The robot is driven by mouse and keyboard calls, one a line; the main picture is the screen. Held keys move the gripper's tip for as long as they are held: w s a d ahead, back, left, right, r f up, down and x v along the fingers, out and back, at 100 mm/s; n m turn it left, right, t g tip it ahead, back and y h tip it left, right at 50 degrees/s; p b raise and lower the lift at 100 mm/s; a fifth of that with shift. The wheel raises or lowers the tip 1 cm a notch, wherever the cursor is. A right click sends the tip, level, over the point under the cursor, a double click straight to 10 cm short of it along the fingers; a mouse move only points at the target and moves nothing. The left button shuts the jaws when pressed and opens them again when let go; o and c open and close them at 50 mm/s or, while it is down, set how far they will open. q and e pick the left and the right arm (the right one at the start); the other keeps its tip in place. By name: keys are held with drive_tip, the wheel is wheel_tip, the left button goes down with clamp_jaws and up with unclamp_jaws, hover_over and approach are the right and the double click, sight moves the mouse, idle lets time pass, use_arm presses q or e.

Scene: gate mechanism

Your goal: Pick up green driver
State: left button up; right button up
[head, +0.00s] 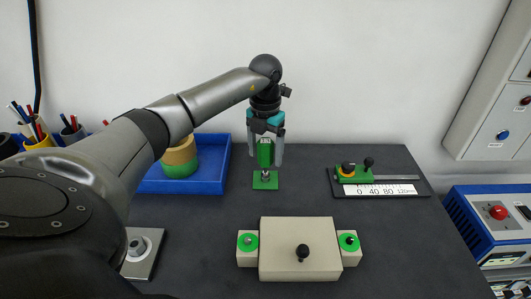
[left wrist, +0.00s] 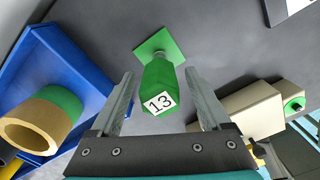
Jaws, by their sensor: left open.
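The green driver (head: 264,153) stands upright on a small green base plate (head: 265,181) on the dark table. In the left wrist view its green handle (left wrist: 158,86) carries a white label reading 13. My left gripper (head: 266,158) comes down from above with its fingers open on either side of the handle. In the left wrist view the fingers (left wrist: 160,100) show gaps to the handle on both sides, so it is not clamped. My right gripper is in neither view.
A blue tray (head: 214,186) with a tan and green cylinder (head: 180,158) is left of the driver. A beige block (head: 283,262) with a black knob and green-ringed side pieces is in front. A sliding scale (head: 390,188) lies to the right. The table between them is clear.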

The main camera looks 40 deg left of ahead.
use_arm(q)
drive_tip(key=shift+f, duration=0.3)
drive_tip(key=shift+c, duration=0.4)
clamp_jaws()
idle(0.3)
